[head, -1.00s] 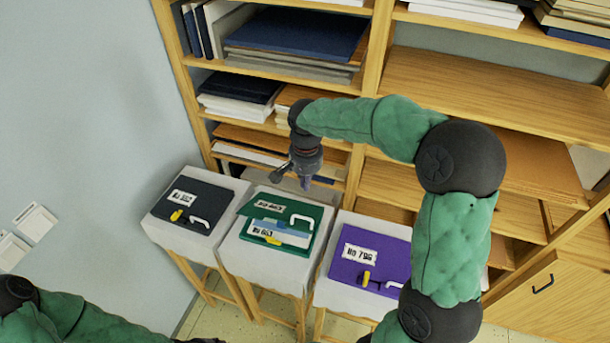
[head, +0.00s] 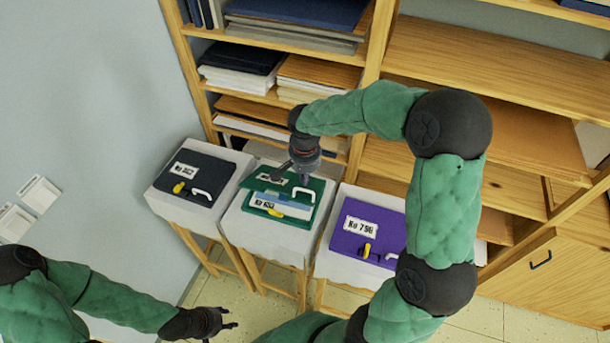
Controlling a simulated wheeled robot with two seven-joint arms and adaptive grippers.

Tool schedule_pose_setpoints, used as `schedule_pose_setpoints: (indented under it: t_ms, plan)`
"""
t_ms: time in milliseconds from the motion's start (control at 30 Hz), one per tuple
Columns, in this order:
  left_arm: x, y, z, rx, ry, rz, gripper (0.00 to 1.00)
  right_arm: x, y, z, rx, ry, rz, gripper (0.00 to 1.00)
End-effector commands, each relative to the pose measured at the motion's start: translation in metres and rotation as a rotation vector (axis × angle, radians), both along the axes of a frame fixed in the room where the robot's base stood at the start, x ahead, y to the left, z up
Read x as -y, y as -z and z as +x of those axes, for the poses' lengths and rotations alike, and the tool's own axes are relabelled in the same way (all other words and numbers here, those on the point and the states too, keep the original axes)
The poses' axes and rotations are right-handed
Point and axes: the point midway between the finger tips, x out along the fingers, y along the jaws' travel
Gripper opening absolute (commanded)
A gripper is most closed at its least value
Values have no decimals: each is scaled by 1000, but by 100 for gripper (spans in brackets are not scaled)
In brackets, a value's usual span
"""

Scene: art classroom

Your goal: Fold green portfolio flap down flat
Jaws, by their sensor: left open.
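The green portfolio (head: 262,216) lies on the middle stool, with pale blue and white sheets showing between its labelled front and its flap. The flap (head: 262,184) is at the far side, apart from the front and tilted up; its exact angle is hard to tell. A yellow clasp and a white handle show on the portfolio. My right gripper (head: 303,180) points down over the flap's far right part and hides some of it; contact and finger opening are unclear. My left gripper (head: 222,322) is open and empty at the bottom, over the floor, well in front of the stools.
A dark portfolio (head: 205,172) lies on the left stool and a purple portfolio (head: 375,227) on the right stool. Wooden shelves (head: 480,75) with boards and papers stand close behind. A wall with switches (head: 38,193) is at the left. Floor is free in front.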

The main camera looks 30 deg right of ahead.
Motion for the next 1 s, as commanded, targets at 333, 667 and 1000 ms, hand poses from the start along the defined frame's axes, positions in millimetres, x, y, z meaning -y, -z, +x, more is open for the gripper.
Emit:
schedule_pose_setpoints:
  t_ms: [333,667,1000]
  plan:
    - [0,19,0,0,0,0,43,-5,7,-3,28,-3,-27,0]
    - [0,37,0,0,0,0,43,-9,12,-8,61,0,-66,0]
    - [0,68,0,0,0,0,43,-17,24,-15,109,-4,-114,0]
